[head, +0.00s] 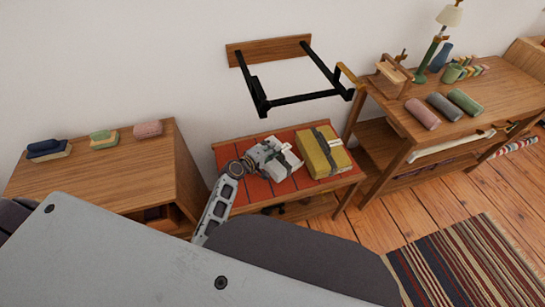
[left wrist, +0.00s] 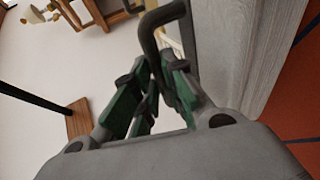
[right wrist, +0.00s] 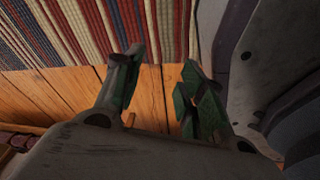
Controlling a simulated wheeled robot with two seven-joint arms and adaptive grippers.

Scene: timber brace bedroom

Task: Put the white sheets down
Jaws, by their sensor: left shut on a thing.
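The white sheets (head: 288,151) are a pale bundle with a dark strap and handle, at the red-orange slatted top of the low wooden bench (head: 240,199). My left gripper (head: 270,157) is shut on the bundle's dark handle (left wrist: 152,35). In the left wrist view the fingers (left wrist: 155,85) close around that handle, with the pale side of the sheets (left wrist: 265,50) to the right. I cannot tell whether the bundle bears on the bench top. My right gripper (right wrist: 160,85) is open and empty above the floor; the head view does not show it.
A yellow strapped bundle (head: 325,153) lies close right of the sheets. A black wall rack (head: 305,99) hangs above. A shelf table (head: 480,95) with rolled towels stands right. A striped rug (head: 465,262) lies on the floor.

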